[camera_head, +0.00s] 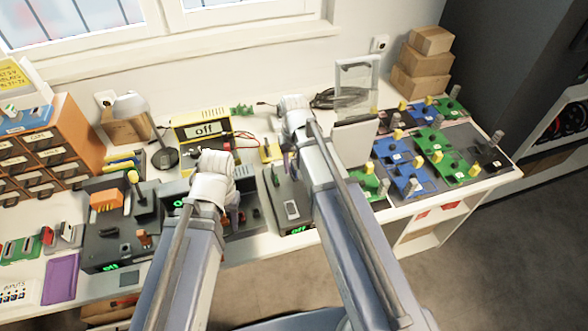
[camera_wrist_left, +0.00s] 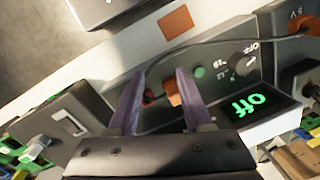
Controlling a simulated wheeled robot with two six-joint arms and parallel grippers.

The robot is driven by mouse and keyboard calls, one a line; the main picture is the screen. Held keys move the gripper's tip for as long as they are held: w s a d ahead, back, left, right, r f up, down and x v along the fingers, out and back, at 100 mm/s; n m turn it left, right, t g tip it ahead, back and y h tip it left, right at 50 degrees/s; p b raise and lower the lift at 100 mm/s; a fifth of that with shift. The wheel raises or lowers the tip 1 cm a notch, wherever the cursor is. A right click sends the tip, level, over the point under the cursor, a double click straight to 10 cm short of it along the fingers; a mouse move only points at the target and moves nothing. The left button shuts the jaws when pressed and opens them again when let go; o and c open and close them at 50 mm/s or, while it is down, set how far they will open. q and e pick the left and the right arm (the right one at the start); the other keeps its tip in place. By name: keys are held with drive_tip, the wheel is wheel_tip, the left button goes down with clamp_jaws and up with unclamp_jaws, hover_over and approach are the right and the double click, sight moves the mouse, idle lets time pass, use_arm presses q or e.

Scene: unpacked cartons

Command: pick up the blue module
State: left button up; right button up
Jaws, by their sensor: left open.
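Several blue modules lie among green ones on the right of the bench in the head view; I cannot tell which one is meant.
A grey device reading "off" (camera_wrist_left: 258,104) is close to my left gripper. A laptop-like white panel (camera_head: 354,142) stands between my right arm and the modules. Orange drawers (camera_head: 62,148), a lamp (camera_head: 131,104) and a yellow meter (camera_head: 201,127) crowd the left and back.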

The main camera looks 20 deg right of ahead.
clamp_jaws()
idle(1.2)
